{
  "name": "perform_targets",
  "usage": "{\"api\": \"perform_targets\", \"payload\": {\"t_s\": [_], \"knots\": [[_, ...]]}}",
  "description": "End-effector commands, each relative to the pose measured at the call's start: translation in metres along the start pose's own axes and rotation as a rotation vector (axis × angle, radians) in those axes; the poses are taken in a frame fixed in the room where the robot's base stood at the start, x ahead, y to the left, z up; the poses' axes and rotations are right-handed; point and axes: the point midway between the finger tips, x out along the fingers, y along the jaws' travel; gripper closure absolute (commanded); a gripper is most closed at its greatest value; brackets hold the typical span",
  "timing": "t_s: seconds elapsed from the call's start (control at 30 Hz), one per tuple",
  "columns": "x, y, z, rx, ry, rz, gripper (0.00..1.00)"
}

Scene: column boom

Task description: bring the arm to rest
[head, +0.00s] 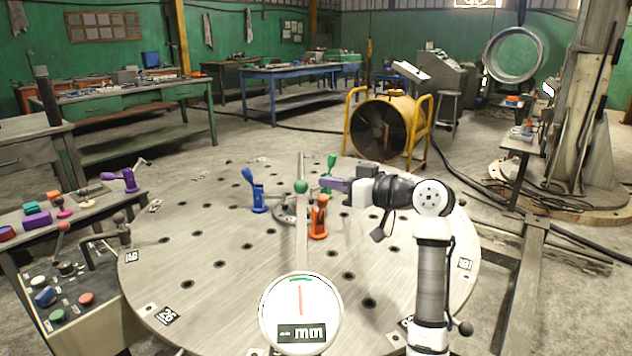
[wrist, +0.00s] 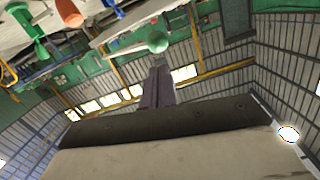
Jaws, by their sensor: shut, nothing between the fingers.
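My arm stands at the right side of the round holed table (head: 215,280) in the head view. It is bent at the elbow and reaches left above the table. My gripper (head: 328,184) points left with its purple fingers together and nothing between them. The shut fingers also show in the wrist view (wrist: 157,72). A green ball knob (head: 301,187) on a pale bar is just left of the fingertips in the head view. In the wrist view the green ball (wrist: 157,42) appears just beyond the fingertips; I cannot tell the exact gap.
A blue clamp (head: 258,196), an orange clamp (head: 319,220) and a green clamp (head: 329,170) stand on the table near my gripper. A round dial (head: 301,312) is at the front. A control bench (head: 75,312) stands left, a yellow fan (head: 385,128) behind.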

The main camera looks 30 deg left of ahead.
Motion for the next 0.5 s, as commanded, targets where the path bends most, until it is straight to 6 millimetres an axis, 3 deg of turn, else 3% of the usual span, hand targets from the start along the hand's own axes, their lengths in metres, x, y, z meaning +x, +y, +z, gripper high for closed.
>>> {"api": "perform_targets", "payload": {"t_s": [0.2, 0.5], "knots": [[-0.051, 0.0, -0.002, -0.004, 0.006, 0.004, 1.0], [-0.086, -0.001, -0.004, -0.005, 0.008, 0.001, 1.0]]}}
